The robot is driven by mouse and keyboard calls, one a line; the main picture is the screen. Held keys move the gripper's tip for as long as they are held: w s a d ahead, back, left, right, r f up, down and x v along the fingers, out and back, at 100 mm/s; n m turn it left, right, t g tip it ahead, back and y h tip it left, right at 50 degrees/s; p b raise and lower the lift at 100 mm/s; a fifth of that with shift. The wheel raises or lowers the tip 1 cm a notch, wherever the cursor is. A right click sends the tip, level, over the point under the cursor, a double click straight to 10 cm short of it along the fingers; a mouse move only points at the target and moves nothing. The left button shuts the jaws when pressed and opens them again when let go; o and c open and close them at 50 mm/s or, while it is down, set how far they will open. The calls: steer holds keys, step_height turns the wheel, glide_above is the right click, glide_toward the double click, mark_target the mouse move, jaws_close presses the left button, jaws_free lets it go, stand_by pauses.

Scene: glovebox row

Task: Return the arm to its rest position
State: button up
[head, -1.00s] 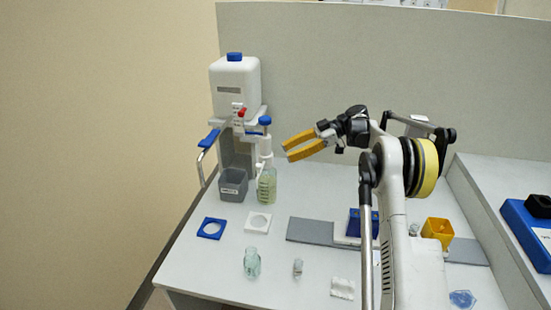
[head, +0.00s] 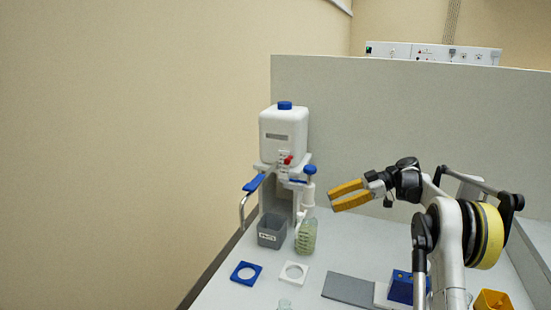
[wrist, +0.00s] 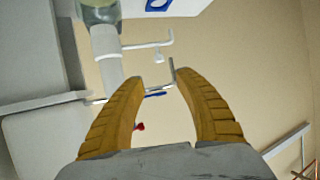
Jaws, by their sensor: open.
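My gripper (head: 347,195) has yellow fingers and is held in the air above the table, to the right of the dispenser bottle. It points left in the head view. In the wrist view its two fingers (wrist: 161,92) stand apart with nothing held between them. My white arm rises at the right of the head view and bends over toward the left. The gripper touches nothing that I can see.
A white dispenser (head: 284,135) with a blue cap stands at the back left. Before it are a grey bin (head: 271,232) and a greenish bottle (head: 306,237). Blue (head: 246,273) and white (head: 294,273) ring holders, a blue block (head: 401,288) and a yellow box (head: 493,300) lie nearer.

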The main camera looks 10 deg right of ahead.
steer(key=s+a+r+m+t+h, duration=0.1)
steer(key=s+a+r+m+h, duration=0.2)
steer(key=s+a+r+m, duration=0.3)
steer(key=s+a+r+m+t+h, duration=0.1)
steer(key=s+a+r+m+h, duration=0.3)
steer(key=s, duration=0.4)
steer(key=s+f+m+t+h, duration=0.2)
steer(key=s+f+m+h, duration=0.1)
steer(key=s, duration=0.9)
steer(key=s+f+m+t+h, duration=0.2)
steer(key=s+f+m+h, duration=0.1)
steer(key=s, duration=0.9)
steer(key=shift+f+m, duration=0.3)
steer(key=shift+f, duration=0.55)
